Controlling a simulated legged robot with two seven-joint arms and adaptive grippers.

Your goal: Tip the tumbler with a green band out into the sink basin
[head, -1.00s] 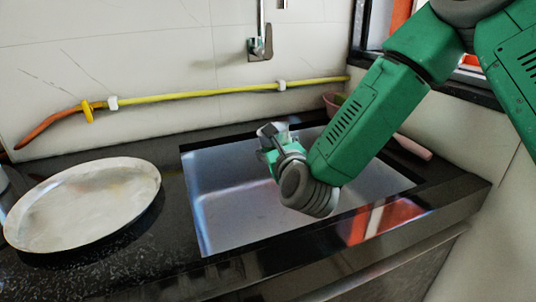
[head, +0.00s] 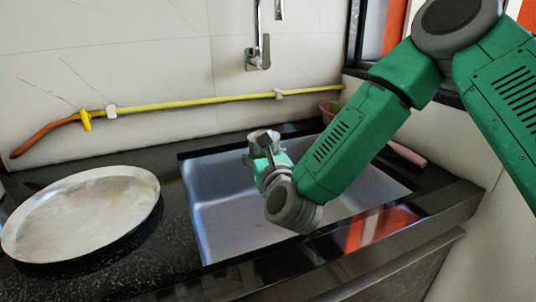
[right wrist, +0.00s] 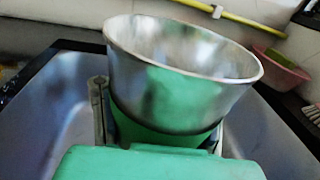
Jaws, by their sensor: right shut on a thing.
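The tumbler (right wrist: 180,75) is a metal cup with a wide mouth and a green band (right wrist: 150,132) low on its side. In the right wrist view it stands mouth up with a slight tilt, between the fingers of my right gripper (right wrist: 160,128), which is shut on it. In the head view my right gripper (head: 266,152) is over the left part of the sink basin (head: 232,222), near its back. I cannot see what is inside the tumbler. My left gripper is not in view.
A large round metal pan (head: 80,213) lies on the dark counter left of the basin. A pink bowl (head: 328,110) stands at the back right. A tap (head: 258,52) and a yellow hose (head: 190,104) are on the wall behind. The basin's front is clear.

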